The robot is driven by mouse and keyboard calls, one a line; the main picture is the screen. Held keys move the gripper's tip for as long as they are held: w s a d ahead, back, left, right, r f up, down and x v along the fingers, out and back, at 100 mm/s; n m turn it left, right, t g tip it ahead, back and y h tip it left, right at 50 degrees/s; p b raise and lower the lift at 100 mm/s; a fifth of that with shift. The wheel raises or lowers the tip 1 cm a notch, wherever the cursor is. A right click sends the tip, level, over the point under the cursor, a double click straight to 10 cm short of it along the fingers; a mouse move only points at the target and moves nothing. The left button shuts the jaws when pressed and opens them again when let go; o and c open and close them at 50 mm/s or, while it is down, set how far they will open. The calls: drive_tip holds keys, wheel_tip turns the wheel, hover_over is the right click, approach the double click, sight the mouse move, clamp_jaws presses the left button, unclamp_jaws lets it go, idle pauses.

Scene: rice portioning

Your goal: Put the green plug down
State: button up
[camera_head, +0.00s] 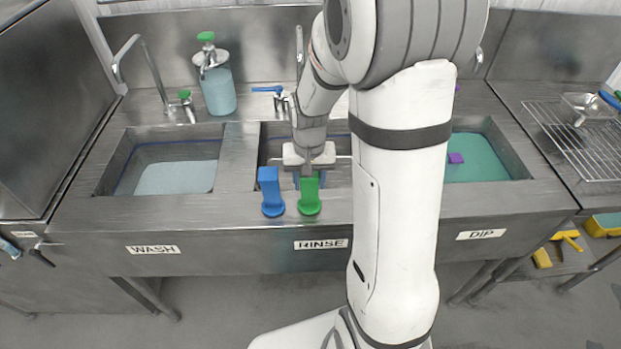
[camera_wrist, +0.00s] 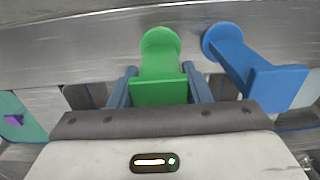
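The green plug (camera_head: 309,196) stands upright on the front ledge of the sink unit, above the RINSE label. Its round base looks to be on the steel. In the wrist view the green plug (camera_wrist: 160,68) lies centred between the fingers of my gripper (camera_wrist: 160,84), one finger close against each side of its handle. My gripper (camera_head: 308,178) reaches in from behind the plug, over the rinse basin. The fingers look shut on the handle; the contact itself is partly hidden by the handle.
A blue plug (camera_head: 271,192) stands just left of the green one, with a small gap. The wash basin (camera_head: 178,165) is at left and the dip basin (camera_head: 478,155), with green liquid and a purple item (camera_head: 455,158), at right. A pump bottle (camera_head: 218,90) stands behind.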

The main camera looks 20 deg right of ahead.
drive_tip(key=o, duration=0.4)
drive_tip(key=shift+c, duration=0.2)
wheel_tip(320, 180, up, 12)
drive_tip(key=shift+s+r+b, duration=0.1)
drive_tip(key=shift+b, duration=0.3)
drive_tip(key=s+a+r+n+t, duration=0.1)
drive_tip(key=s, duration=0.6)
drive_tip(key=s+a+r+n+t, duration=0.1)
drive_tip(key=s+n+t, duration=0.1)
drive_tip(key=s, duration=0.6)
drive_tip(key=shift+s+a+r, duration=0.15)
drive_tip(key=shift+a+r, duration=0.2)
drive_tip(key=shift+r, duration=0.05)
